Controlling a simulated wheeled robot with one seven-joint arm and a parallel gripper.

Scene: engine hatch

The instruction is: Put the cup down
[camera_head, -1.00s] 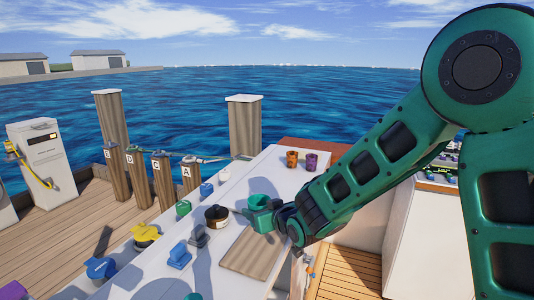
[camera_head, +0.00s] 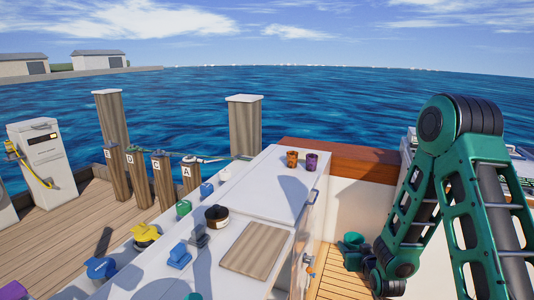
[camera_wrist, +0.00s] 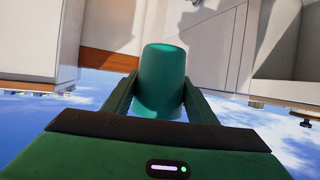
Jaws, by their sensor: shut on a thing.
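A green cup (camera_wrist: 161,75) sits between the two fingers of my gripper (camera_wrist: 160,97) in the wrist view, and the gripper is shut on it. In the head view the cup (camera_head: 352,239) shows small and dark at the end of my arm, to the right of the white counter, above the wooden deck. My gripper (camera_head: 354,251) partly merges with it there, both being green. The cup is held clear of the counter top. Its exact tilt is hard to tell.
The white counter (camera_head: 282,207) holds an orange cup (camera_head: 292,159) and a purple cup (camera_head: 312,161) at its far end. A wooden board (camera_head: 256,248) lies bare nearer me. The counter's middle is clear.

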